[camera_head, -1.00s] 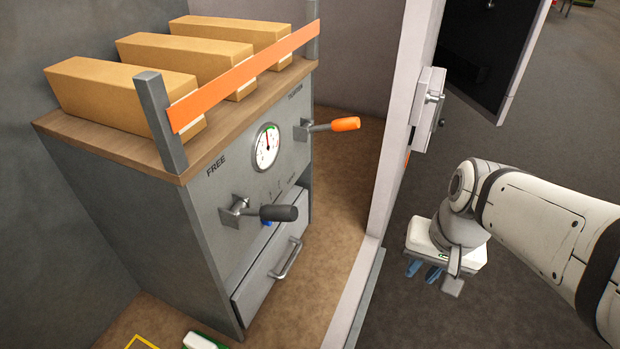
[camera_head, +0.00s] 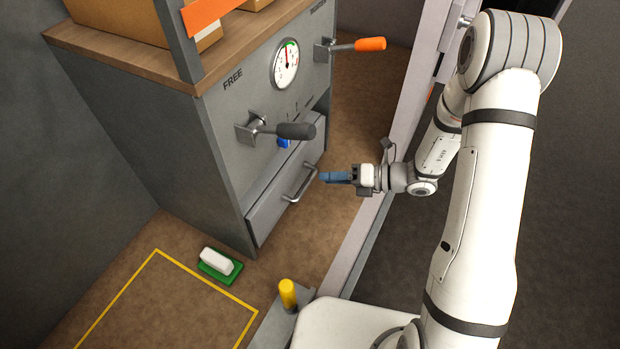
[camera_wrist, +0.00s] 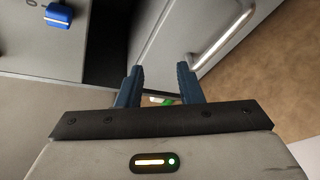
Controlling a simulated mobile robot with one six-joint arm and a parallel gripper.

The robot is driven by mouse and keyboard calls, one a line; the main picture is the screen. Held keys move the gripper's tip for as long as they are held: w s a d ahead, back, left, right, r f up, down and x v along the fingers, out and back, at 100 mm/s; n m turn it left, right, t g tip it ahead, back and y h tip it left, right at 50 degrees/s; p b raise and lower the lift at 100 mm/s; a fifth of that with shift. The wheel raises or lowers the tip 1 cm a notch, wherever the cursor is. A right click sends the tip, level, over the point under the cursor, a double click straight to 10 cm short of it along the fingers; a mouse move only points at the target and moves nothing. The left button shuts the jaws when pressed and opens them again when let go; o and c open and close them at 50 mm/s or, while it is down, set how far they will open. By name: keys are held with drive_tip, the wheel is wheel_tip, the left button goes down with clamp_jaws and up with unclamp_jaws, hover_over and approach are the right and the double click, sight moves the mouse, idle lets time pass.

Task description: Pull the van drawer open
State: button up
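The grey drawer (camera_head: 264,213) is low in the front of the grey cabinet, with a metal bar handle (camera_head: 299,183). In the wrist view the drawer front (camera_wrist: 175,45) shows with its handle (camera_wrist: 222,40) running diagonally at upper right. My gripper (camera_head: 325,177) is just right of the handle, pointing left toward the cabinet. In the wrist view the two blue fingers (camera_wrist: 160,88) stand apart with nothing between them, and the handle lies beyond and to the right of them. The drawer appears a little ajar at its top edge, but I cannot tell for sure.
A black-knobbed lever (camera_head: 295,131) and an orange-knobbed lever (camera_head: 370,44) stick out above the drawer. A green-and-white block (camera_head: 218,264) lies on the floor near a yellow outline. A yellow post (camera_head: 288,293) stands in front. The white door frame (camera_head: 372,228) is close to my arm.

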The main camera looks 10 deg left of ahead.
sight(310, 179)
drive_tip(key=w+f+m+t, duration=0.4)
drive_tip(key=f+m, duration=0.5)
drive_tip(key=shift+t, duration=0.3)
drive_tip(key=x, duration=0.7)
drive_tip(key=shift+s+a, duration=0.1)
drive_tip(key=shift+a, duration=0.3)
clamp_jaws()
